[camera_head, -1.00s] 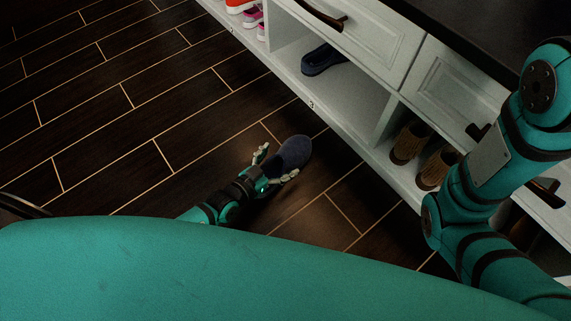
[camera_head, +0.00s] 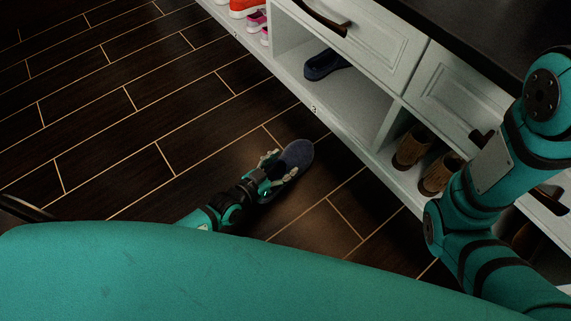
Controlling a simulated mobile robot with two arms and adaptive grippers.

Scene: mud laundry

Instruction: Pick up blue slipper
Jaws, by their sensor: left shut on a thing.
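A blue slipper (camera_head: 297,151) is at the middle of the head view, over the dark floor. My left gripper (camera_head: 279,169) is shut on it, with its fingers on both sides of the slipper and covering part of it. Whether the slipper touches the floor is hard to tell. A second blue slipper (camera_head: 327,63) sits in an open shelf compartment of the white cabinet. My right arm stands at the right side of the view; its gripper is not in view.
The white shoe cabinet (camera_head: 340,121) runs diagonally along the right. Brown shoes (camera_head: 412,147) stand in its nearer compartment, and red (camera_head: 244,7) and pink shoes (camera_head: 257,19) in the farther one. Dark plank floor (camera_head: 120,110) to the left is clear.

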